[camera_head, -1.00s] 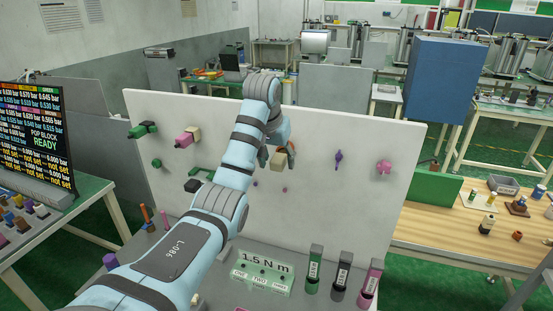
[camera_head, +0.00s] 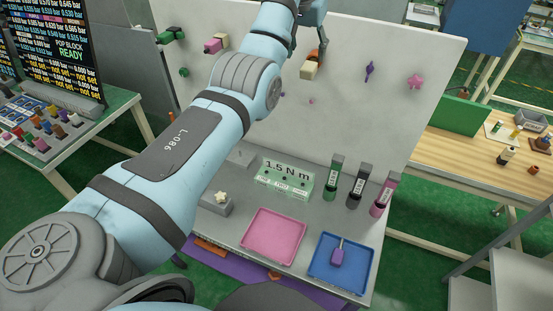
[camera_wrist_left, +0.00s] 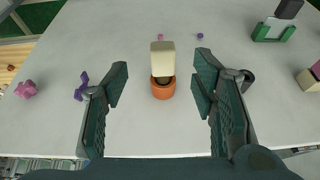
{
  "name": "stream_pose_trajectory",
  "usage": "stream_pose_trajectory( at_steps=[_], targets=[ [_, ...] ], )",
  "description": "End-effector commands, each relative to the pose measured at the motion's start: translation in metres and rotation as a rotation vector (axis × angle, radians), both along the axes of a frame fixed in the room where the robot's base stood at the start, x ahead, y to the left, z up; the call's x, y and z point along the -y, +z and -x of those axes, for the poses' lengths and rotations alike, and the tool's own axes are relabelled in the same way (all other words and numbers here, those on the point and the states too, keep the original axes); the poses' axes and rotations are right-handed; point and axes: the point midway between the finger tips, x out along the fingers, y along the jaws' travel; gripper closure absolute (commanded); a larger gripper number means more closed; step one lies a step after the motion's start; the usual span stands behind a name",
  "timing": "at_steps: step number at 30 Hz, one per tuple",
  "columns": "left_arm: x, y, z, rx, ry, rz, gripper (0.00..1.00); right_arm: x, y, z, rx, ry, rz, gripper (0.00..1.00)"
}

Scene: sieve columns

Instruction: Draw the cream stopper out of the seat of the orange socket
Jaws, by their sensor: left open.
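The cream stopper (camera_wrist_left: 162,58) is a pale block seated in the round orange socket (camera_wrist_left: 163,90) on the upright white panel. In the head view the stopper (camera_head: 309,70) juts from the panel, with the orange socket (camera_head: 315,55) partly hidden. My left gripper (camera_wrist_left: 160,84) is open. Its two dark green fingers stand apart on either side of the socket and stopper in the left wrist view, with a gap on each side, touching neither. In the head view my left arm hides much of the panel. My right gripper is not in view.
The white panel (camera_head: 400,45) also carries a purple fitting (camera_head: 369,71), a pink knob (camera_head: 415,81) and green and pink fittings at left. Below are a pink tray (camera_head: 273,235), a blue tray (camera_head: 342,262) and several upright labelled blocks.

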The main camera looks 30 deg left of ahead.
Motion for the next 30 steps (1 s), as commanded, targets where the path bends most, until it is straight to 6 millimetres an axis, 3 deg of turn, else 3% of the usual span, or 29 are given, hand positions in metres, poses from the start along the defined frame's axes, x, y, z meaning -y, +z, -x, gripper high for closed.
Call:
stream_pose_trajectory(
  at_steps=[3, 16, 30],
  targets=[
    [-0.002, -0.037, -0.001, -0.01, -0.001, -0.016, 0.47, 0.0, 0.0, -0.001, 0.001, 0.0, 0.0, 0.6],
    [0.006, -0.164, 0.01, -0.03, -0.035, -0.064, 0.47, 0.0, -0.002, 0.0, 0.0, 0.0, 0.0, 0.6],
    [0.016, -0.294, 0.064, -0.058, -0.083, -0.096, 0.47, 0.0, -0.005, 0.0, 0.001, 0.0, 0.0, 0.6]
  ],
)
